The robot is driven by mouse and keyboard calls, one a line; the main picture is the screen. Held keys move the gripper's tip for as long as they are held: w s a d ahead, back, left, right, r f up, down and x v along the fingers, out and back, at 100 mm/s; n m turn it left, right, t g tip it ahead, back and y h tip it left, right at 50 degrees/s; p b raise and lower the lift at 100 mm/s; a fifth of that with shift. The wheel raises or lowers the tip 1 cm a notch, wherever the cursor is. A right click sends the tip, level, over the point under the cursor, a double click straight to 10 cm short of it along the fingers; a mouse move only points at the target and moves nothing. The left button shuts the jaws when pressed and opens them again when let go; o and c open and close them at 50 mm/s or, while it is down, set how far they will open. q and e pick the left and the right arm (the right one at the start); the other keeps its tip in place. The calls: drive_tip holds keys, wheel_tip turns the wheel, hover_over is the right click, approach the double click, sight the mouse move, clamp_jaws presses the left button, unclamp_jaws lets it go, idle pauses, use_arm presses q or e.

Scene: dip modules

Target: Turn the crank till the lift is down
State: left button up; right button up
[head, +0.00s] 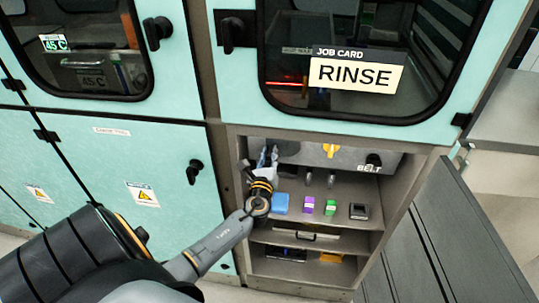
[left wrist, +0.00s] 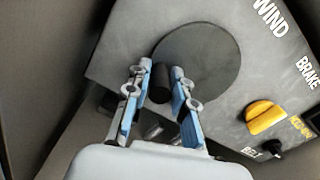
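The crank shows in the left wrist view as a dark round disc (left wrist: 205,58) with a short black handle (left wrist: 161,82) near its rim. My left gripper (left wrist: 158,75) has its two blue-padded fingers apart, one on each side of the handle. A small gap shows on the left of the handle; whether the right finger touches it I cannot tell. I cannot make out the lift in either view. My right gripper is not in view.
The panel has a yellow knob (left wrist: 266,116), also in the head view (head: 330,150), and a black BELT knob (head: 373,160). Below, a shelf holds a blue block (head: 281,203), a purple one (head: 309,205), a green one (head: 330,207) and a black one (head: 359,211). An open door (head: 440,240) stands right.

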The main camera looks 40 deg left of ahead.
use_arm(q)
drive_tip(key=shift+o, duration=1.2)
drive_tip(key=shift+s+d+f, duration=0.1)
drive_tip(key=v, duration=1.1)
drive_tip(key=shift+s, duration=0.35)
drive_tip(key=shift+d, duration=0.1)
drive_tip(key=s+d+f+n+g+h, duration=0.2)
drive_tip(key=s+f+n+g, duration=0.15)
drive_tip(key=f, duration=0.65)
drive_tip(key=s+d+f+n+g+h, duration=0.1)
drive_tip(key=s+f+n+g+h, duration=0.2)
drive_tip(key=f, duration=0.8)
drive_tip(key=s+d+f+n+g, duration=0.1)
drive_tip(key=s+d+f+n, duration=0.3)
drive_tip(key=f, duration=0.6)
drive_tip(key=s+d+f+n+g+h, duration=0.2)
drive_tip(key=s+f+n, duration=0.4)
drive_tip(key=s, duration=0.8)
drive_tip(key=s+d+f+n+g+h, duration=0.2)
drive_tip(key=s+d+f+n+g, duration=0.2)
drive_tip(key=s+f, duration=0.7)
drive_tip(key=s+d+n, duration=0.2)
drive_tip(key=s+n, duration=0.1)
drive_tip(key=shift+d+g+h, duration=0.2)
drive_tip(key=shift+g+h, duration=0.1)
drive_tip(key=shift+g, duration=0.05)
